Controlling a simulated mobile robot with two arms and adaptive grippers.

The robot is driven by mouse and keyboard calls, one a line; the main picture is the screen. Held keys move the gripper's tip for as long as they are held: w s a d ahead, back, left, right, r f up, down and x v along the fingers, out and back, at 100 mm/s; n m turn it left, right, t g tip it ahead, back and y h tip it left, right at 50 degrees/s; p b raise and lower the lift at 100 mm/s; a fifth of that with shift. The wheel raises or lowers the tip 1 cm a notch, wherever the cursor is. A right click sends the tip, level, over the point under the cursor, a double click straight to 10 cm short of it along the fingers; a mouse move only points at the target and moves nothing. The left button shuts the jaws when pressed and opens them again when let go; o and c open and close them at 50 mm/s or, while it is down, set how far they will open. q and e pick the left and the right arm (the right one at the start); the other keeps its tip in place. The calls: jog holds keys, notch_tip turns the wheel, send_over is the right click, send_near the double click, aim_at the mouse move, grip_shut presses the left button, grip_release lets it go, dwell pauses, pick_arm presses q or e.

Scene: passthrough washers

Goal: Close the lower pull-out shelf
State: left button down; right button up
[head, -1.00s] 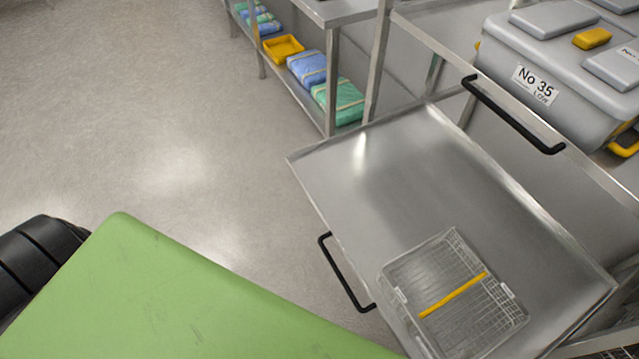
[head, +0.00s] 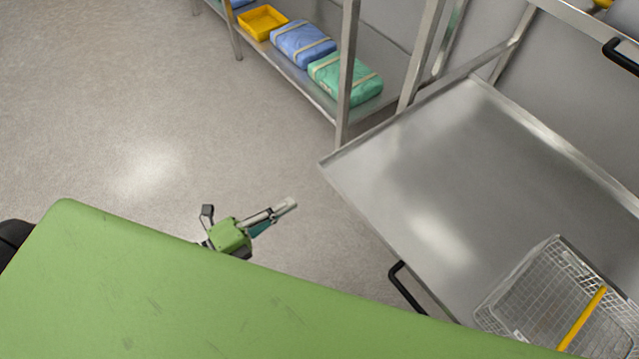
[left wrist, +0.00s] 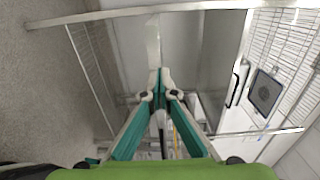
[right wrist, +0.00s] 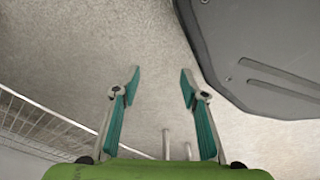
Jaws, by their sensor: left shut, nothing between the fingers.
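The lower pull-out shelf (head: 400,165) is a flat steel tray that stands pulled out at the right of the head view. Its black handle (head: 407,287) is on the front edge, partly hidden by my green body. A clear wire basket (head: 535,290) with a yellow bar sits on the tray. My left gripper (head: 288,205) is shut and empty, left of the tray's front edge and apart from the handle. It also shows shut in the left wrist view (left wrist: 158,78). My right gripper (right wrist: 161,75) is open and empty over the floor in the right wrist view.
A steel rack holds a green pack (head: 345,80), a blue pack (head: 303,43) and a yellow tray (head: 262,22). A black handle (head: 622,56) shows above the shelf at the upper right. The floor (head: 130,110) at the left is clear.

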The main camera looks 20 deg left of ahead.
aim_at(330, 178)
pick_arm(q)
jog(key=x, duration=0.9)
jog(key=shift+w, duration=0.15)
jog(key=shift+w+d, duration=0.2)
jog(key=shift+w, duration=0.05)
pick_arm(e)
jog(key=shift+w+r, duration=0.45)
jog(key=shift+w, duration=0.15)
pick_arm(q)
jog(key=shift+w+d, duration=0.1)
